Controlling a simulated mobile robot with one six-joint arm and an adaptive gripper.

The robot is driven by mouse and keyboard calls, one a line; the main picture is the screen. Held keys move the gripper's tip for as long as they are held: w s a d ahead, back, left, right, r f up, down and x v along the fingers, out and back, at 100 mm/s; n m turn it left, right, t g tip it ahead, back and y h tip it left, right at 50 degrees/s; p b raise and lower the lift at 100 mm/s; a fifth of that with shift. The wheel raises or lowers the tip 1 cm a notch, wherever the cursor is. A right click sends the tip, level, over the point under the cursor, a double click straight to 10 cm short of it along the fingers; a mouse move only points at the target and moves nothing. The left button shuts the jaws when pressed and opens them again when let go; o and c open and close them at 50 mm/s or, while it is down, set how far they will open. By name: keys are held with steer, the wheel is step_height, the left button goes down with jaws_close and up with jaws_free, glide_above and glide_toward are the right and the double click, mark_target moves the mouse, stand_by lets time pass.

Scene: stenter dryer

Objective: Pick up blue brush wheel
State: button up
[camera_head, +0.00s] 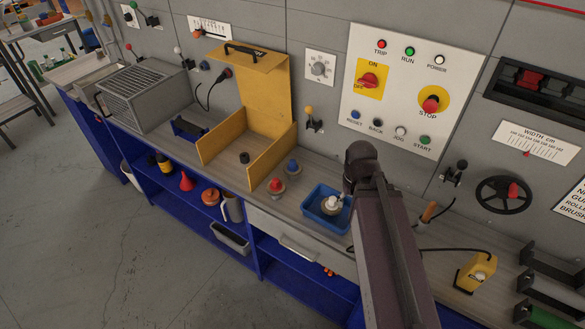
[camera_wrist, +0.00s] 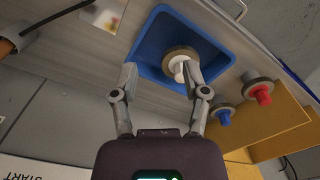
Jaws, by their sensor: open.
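The blue brush wheel (camera_head: 292,168) has a blue knob on a tan-brown disc and stands on the counter, left of the blue tray. It also shows in the wrist view (camera_wrist: 222,116), to the right of my right finger and apart from it. The red brush wheel (camera_head: 276,186) stands close beside it. A white-knobbed brush wheel (camera_wrist: 180,63) lies in the blue tray (camera_wrist: 147,61). My gripper (camera_wrist: 159,70) is open over the tray, its right fingertip close to the white knob. I cannot tell whether they touch. My arm hides most of the gripper in the head view.
A yellow open-fronted box (camera_head: 224,135) with a small dark ring (camera_head: 244,157) inside stands left of the wheels. The control panel (camera_head: 400,85) and wall are behind the counter. A yellow device (camera_head: 476,272) with a cable lies at right.

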steer(key=shift+o, duration=0.4)
steer(key=shift+w+a, duration=0.15)
steer(key=shift+w, duration=0.1)
step_height(320, 180, up, 4)
steer(key=m+p, duration=0.2)
steer(key=p, duration=0.2)
glide_above(293, 161)
steer(key=shift+w+r, duration=0.15)
steer(key=shift+w, duration=0.3)
step_height(293, 161, down, 9)
steer(key=b, duration=0.8)
steer(key=shift+r, duration=0.15)
steer(key=shift+s+b, duration=0.1)
steer(key=shift+b, duration=0.2)
steer(key=f+b, duration=0.5)
steer(key=shift+s+f, duration=0.1)
steer(key=shift+s, duration=0.1)
